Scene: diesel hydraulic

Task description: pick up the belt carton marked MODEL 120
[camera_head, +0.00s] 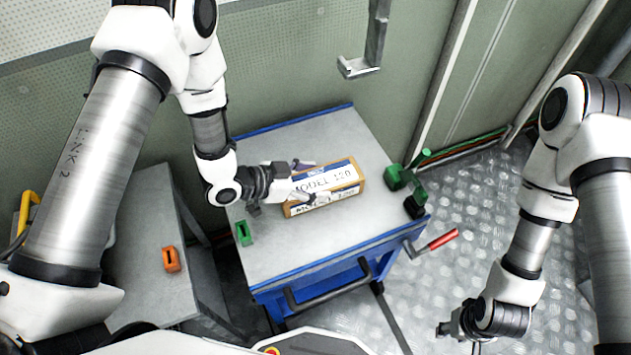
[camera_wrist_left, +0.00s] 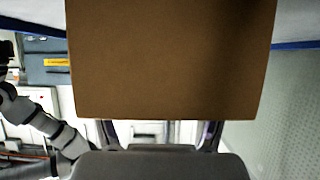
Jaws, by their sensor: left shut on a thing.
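The belt carton marked MODEL 120 (camera_head: 334,184) is a long brown box with white and blue labels. In the head view it is at the middle of the grey table top (camera_head: 285,240); I cannot tell whether it touches the top. My left gripper (camera_head: 303,182) is shut on the carton's left end. In the left wrist view the carton's brown face (camera_wrist_left: 170,60) fills the upper middle, with the finger parts (camera_wrist_left: 160,130) just below it. My right gripper (camera_head: 458,328) hangs low over the floor at the right, away from the table; its jaws are too small to judge.
A green clamp-like part (camera_head: 406,183) stands at the table's right edge, with a red-handled crank (camera_head: 436,242) below. A small green block (camera_head: 243,233) lies at the table's left edge. An orange block (camera_head: 171,259) sits on a lower grey bench (camera_head: 140,215). A metal bracket (camera_head: 360,66) hangs behind.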

